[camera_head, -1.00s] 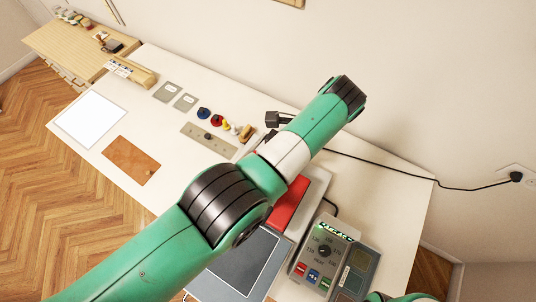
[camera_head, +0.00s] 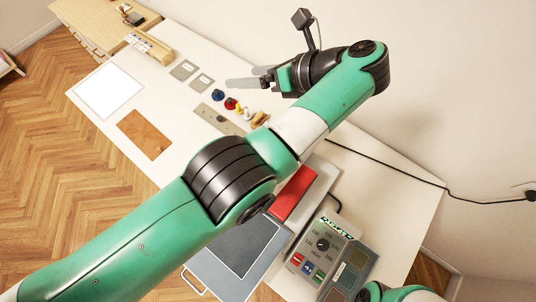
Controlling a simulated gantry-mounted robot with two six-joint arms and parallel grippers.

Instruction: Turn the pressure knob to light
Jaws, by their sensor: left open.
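A grey control box (camera_head: 308,262) stands at the table's lower right. It has a black dial (camera_head: 322,244) with numbers around it, a lit green display and several coloured buttons. Beside it is a heat press with a red block (camera_head: 294,193) and a dark flat plate (camera_head: 246,246). I cannot make out a knob marked for pressure; my left arm covers part of the press. My left gripper (camera_head: 248,78) is open and empty, above the back of the table, well away from the box and press. My right gripper is out of view.
Several small coloured pieces (camera_head: 231,104) and a beige strip (camera_head: 219,119) lie on the white table. A brown leather sheet (camera_head: 144,134) and a white sheet (camera_head: 109,91) lie at left. A black cord (camera_head: 390,171) runs along the right side to the wall.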

